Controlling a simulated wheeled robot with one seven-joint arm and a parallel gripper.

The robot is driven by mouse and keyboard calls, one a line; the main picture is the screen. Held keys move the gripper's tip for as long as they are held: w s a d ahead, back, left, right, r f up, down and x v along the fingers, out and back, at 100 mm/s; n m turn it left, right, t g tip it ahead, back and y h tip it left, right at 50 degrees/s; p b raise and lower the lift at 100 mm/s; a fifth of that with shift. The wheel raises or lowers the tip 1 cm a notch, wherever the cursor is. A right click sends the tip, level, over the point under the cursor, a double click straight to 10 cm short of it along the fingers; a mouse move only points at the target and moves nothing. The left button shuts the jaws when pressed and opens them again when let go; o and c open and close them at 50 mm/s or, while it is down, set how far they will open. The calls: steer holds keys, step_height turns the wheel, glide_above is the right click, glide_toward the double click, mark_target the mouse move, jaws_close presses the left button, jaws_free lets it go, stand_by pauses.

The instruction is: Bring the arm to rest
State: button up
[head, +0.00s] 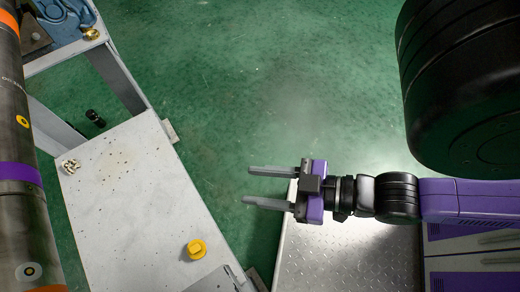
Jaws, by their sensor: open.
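My gripper (246,185) is in the head view, right of centre, with its two grey fingers apart and pointing left. Nothing is between the fingers. My arm comes in from the right edge, its purple and black links stretched to the left. The gripper is over the edge of a grey metal plate and the green floor, apart from the white bench.
A white bench top (130,190) is at left, carrying a yellow knob-like part (196,249). A dark pipe (20,150) with coloured bands runs down the left edge. A blue vise (68,18) is at upper left. Green floor (250,80) lies open above the gripper.

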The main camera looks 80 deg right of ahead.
steer(key=shift+s+r, duration=0.1)
steer(key=shift+r, duration=0.25)
step_height(320, 180, up, 12)
steer(key=p, duration=1.2)
steer(key=shift+r, duration=0.15)
steer(key=shift+c, duration=0.3)
